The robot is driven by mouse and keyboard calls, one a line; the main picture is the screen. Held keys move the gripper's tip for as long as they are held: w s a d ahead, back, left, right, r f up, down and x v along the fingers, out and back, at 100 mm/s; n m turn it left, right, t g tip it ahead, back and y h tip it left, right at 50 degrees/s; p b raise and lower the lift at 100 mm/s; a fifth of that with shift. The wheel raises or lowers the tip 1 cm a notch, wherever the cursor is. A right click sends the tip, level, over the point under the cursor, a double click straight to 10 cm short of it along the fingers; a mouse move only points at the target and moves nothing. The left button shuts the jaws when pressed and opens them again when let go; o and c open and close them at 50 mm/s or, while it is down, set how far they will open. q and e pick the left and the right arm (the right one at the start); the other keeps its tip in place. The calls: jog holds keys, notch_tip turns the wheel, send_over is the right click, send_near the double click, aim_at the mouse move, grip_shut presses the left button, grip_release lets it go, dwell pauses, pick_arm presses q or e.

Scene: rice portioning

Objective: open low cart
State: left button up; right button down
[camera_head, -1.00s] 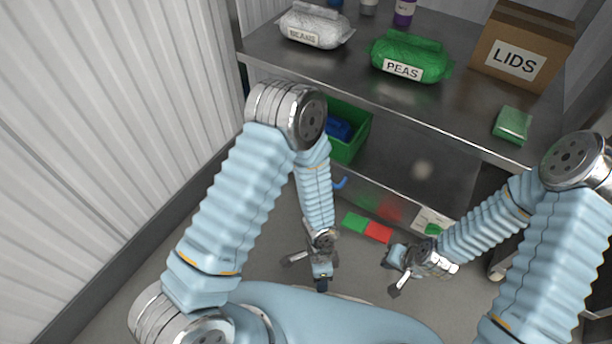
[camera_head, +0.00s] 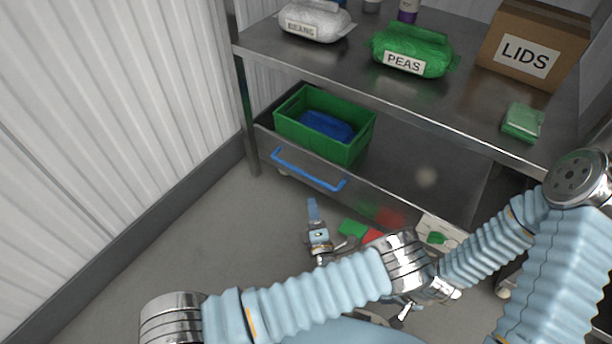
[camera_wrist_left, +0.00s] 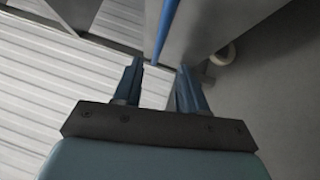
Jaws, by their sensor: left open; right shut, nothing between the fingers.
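The low cart (camera_head: 358,194) sits under the steel table, its grey front panel facing me. A blue bar handle (camera_head: 308,169) runs along the left part of that panel. My left gripper (camera_head: 312,205) is open and empty, low in front of the panel and below the handle. In the left wrist view the handle (camera_wrist_left: 166,32) shows beyond the open fingertips (camera_wrist_left: 160,72), apart from them. My right gripper (camera_head: 406,311) is shut and empty, low on the right, partly hidden behind my left arm.
A green bin (camera_head: 350,152) with blue contents stands in the cart. The steel table (camera_head: 400,90) above carries a white beans bag (camera_head: 312,20), a green peas bag (camera_head: 412,48), and a lids box (camera_head: 530,45). A corrugated wall (camera_head: 110,110) bounds the left. Floor is clear left of the cart.

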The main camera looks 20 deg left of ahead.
aim_at(305, 174)
pick_arm(q)
jog(key=b+x, duration=0.1)
jog(key=x, duration=1.1)
jog(key=shift+a, duration=0.2)
grip_shut()
